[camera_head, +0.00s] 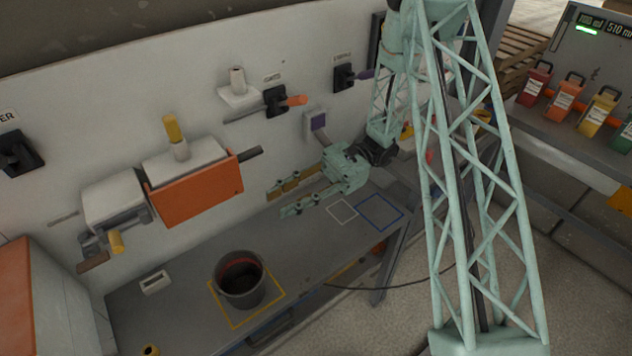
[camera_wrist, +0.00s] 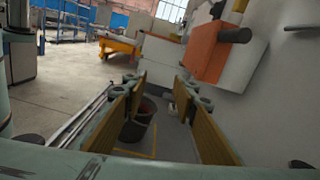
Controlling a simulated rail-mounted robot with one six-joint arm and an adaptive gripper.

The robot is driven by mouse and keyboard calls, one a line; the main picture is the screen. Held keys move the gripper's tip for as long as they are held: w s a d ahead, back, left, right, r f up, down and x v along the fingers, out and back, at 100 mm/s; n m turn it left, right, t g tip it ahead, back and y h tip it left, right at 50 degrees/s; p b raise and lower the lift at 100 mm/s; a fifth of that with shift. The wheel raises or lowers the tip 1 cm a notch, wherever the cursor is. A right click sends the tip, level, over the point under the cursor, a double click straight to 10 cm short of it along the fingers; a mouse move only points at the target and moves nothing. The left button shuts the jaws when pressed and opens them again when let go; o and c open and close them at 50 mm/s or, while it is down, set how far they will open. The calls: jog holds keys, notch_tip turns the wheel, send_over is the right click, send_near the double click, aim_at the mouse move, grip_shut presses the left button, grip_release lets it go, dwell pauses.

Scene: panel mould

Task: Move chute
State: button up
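My gripper (camera_head: 282,200) is open and empty above the bench, right of the orange panel (camera_head: 200,190) on the white wall unit. In the wrist view its two tan-padded fingers are wide apart, with nothing between the pads. I cannot tell for certain which part is the chute. A black wall switch with an orange handle (camera_head: 293,101) sits under a small label that is too small to read surely. It is above and left of my gripper, apart from it. The orange panel also shows in the wrist view (camera_wrist: 209,52), ahead and above.
A dark bucket (camera_head: 240,282) stands in a yellow outlined square on the grey bench (camera_head: 190,320). White and blue outlined squares (camera_head: 380,211) on the bench's right end are empty. Coloured canisters (camera_head: 565,98) stand at right.

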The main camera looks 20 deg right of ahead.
jog(key=p+v, duration=0.1)
jog(key=v, duration=1)
jog(key=shift+d, duration=0.15)
dwell(0.8)
